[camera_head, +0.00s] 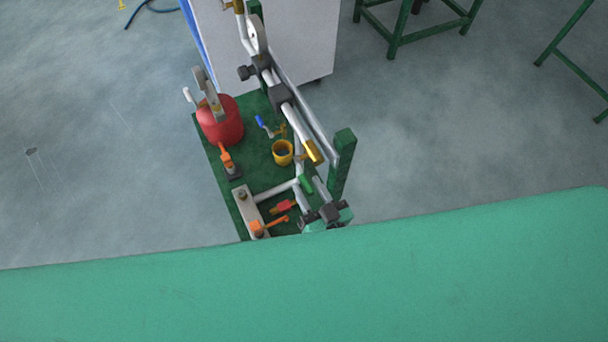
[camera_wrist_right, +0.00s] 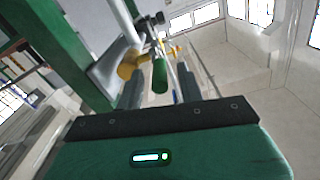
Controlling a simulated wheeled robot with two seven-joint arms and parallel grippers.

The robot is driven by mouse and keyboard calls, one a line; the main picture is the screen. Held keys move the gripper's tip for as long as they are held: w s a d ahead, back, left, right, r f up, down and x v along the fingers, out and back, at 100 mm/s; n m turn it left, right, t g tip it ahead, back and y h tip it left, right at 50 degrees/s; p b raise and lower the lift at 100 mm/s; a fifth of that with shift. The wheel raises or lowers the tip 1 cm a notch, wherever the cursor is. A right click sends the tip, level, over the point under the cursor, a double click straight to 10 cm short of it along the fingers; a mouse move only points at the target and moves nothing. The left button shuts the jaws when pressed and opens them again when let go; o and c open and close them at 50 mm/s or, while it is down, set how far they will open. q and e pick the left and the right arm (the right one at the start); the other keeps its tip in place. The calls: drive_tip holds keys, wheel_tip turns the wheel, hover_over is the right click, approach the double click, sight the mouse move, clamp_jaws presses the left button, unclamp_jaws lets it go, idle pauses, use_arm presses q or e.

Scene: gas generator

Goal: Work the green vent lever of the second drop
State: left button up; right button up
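The green vent lever (camera_head: 306,183) is a short green handle by the lower end of the pipework in the head view. In the right wrist view the green lever (camera_wrist_right: 160,76) points toward me, by a brass fitting (camera_wrist_right: 130,64). My right gripper (camera_head: 321,212) is beside the lever in the head view, partly hidden by my teal body part. In the wrist view its grey fingers (camera_wrist_right: 158,88) stand apart, one on each side of the lever, with gaps visible. My left gripper is not in view.
A green post (camera_head: 343,160) stands close right of the lever. Grey pipes (camera_head: 292,108) run above the dark green base (camera_head: 245,150). The base carries a red cylinder (camera_head: 220,122), a yellow cup (camera_head: 282,152), a blue-handled valve (camera_head: 264,124) and a red-handled valve (camera_head: 283,207).

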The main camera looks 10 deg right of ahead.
sight(303, 177)
drive_tip(key=shift+p+x, duration=0.3)
drive_tip(key=shift+x, duration=1.2)
clamp_jaws()
